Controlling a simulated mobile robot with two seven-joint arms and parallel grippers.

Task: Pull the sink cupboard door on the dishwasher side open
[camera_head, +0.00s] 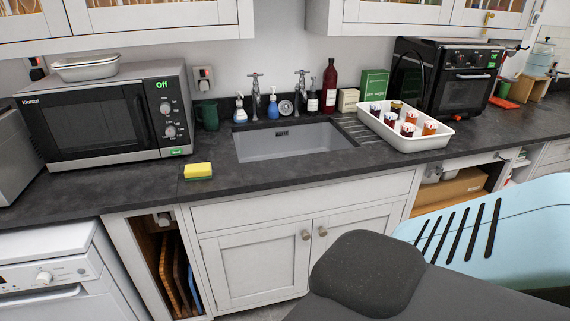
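The sink cupboard stands under the sink (288,143) and has two white panelled doors. The left door (254,268), on the side of the white dishwasher (50,272), is shut. Its round knob (305,235) is near its upper right corner. The right door (352,226) is also shut, with its own knob (322,231) close beside the first. Close dark grey and pale blue shapes cover the lower right of the view and hide part of the right door. Neither of my grippers shows in the head view.
An open slot (170,270) with upright boards lies between dishwasher and cupboard. On the dark worktop (240,184) are a microwave (100,118), a sponge (198,171) and a white tray of jars (436,142). The front of the left door looks clear.

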